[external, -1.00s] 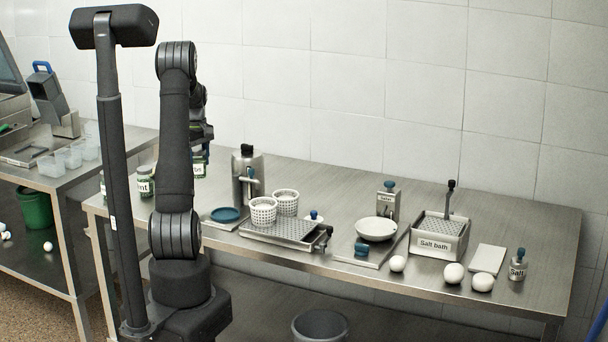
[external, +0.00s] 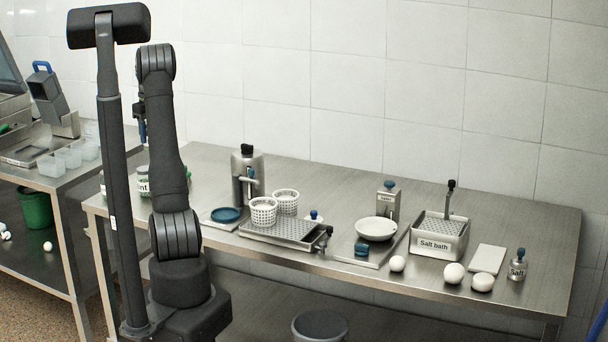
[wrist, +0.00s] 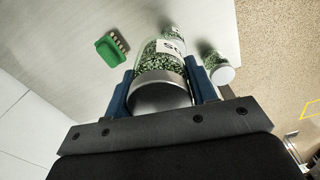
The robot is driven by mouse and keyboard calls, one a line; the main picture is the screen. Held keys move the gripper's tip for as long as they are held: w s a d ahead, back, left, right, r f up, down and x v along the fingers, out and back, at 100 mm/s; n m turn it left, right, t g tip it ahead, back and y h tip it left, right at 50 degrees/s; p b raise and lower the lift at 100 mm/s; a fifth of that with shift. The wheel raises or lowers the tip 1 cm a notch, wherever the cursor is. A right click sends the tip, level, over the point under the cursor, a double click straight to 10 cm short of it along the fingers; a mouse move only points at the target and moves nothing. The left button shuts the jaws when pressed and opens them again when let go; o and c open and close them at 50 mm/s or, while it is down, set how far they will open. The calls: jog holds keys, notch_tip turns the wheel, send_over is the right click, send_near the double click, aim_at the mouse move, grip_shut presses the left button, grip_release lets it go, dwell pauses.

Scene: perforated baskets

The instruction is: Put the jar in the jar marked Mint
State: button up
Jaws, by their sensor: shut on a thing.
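My gripper (wrist: 158,66) is shut on a glass jar (wrist: 160,64) of green herbs with a grey metal lid. Its label is only partly readable. On the bench's left end stands a jar (external: 143,187) whose label shows only "nt", partly behind my arm. Another jar (external: 102,184) is further left, mostly behind my column. In the wrist view a herb jar with a pale lid (wrist: 219,72) stands right of the held jar, and another jar (wrist: 172,33) shows just beyond it.
A green block with a row of pale pegs or bristles (wrist: 112,48) lies left of the held jar in the wrist view. A steel canister (external: 248,178), white baskets (external: 263,211) and a salt bath (external: 438,245) stand further right on the bench.

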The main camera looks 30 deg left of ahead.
jog(key=shift+s+a+f, duration=0.15)
jog(key=shift+a+f, duration=0.45)
jog(key=shift+f, duration=0.45)
jog(key=shift+s+a+f, duration=0.15)
jog(key=shift+a+f, duration=0.45)
jog(key=shift+f, duration=0.45)
jog(key=shift+s+a+f, duration=0.15)
jog(key=shift+a+f, duration=0.45)
jog(key=shift+f, duration=0.45)
jog(key=shift+f, duration=0.15)
jog(key=o, duration=1.1)
notch_tip(320, 180, up, 12)
jog(key=shift+r, duration=0.15)
